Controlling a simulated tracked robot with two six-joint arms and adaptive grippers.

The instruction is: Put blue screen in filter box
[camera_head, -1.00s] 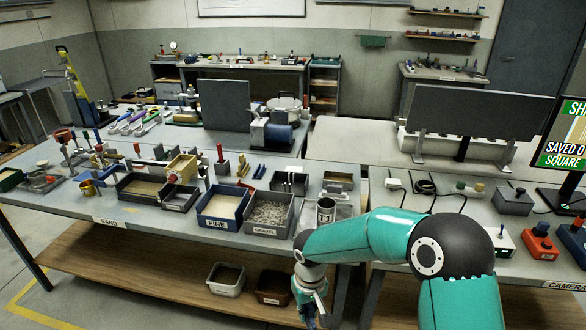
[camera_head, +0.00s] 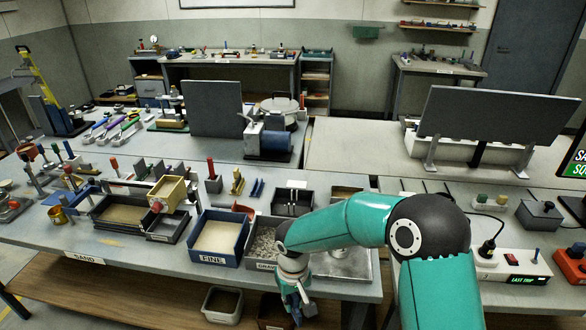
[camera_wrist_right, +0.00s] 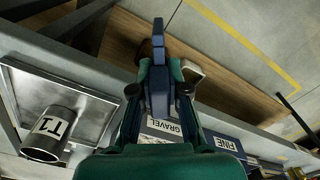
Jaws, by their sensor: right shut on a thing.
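My right gripper (camera_head: 297,302) hangs low at the front edge of the bench, in front of the gravel bin (camera_head: 264,240). In the right wrist view the gripper (camera_wrist_right: 158,85) is shut on a narrow dark blue piece, which I take for the blue screen (camera_wrist_right: 158,55). It points away from the palm, over the lower shelf. In the head view it is hardly visible. A dark box with two compartments (camera_head: 291,201) stands behind the gravel bin; I cannot tell whether it is the filter box. My left gripper is not in view.
A blue-rimmed bin marked FINE (camera_head: 220,236) stands left of the gravel bin. Bins sit on the lower shelf.

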